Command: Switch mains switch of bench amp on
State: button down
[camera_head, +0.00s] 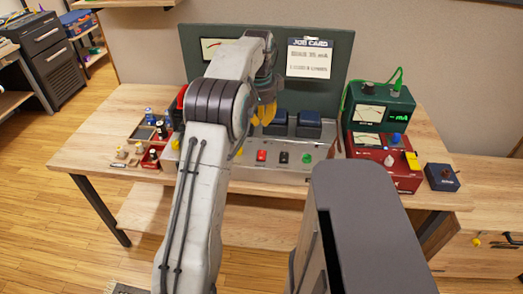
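The bench amp (335,167) is a silver-grey chassis with dark blue blocks on top, standing at the middle of the wooden bench. Its front carries a red part (261,156), a black part (284,157) and a green part (307,158). I cannot tell which of these is the mains switch or how it is set. My gripper (263,113) has yellow fingers pointing down over the amp, left of the blue blocks. My arm hides the amp's left part. The fingers are small and partly overlapped, so their opening is unclear.
A small dark blue box (442,177) sits at the bench's right. A parts tray (120,165) lies left. A green panel with a job card (310,58) rises behind.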

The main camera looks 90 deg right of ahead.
jog(key=p, duration=0.5)
send_near(262, 154)
jog(key=shift+m, duration=0.4)
jog(key=f, duration=0.5)
jog(key=d+f, duration=0.1)
jog(key=f, duration=0.2)
jog(key=shift+d, duration=0.1)
jog(key=shift+f, duration=0.2)
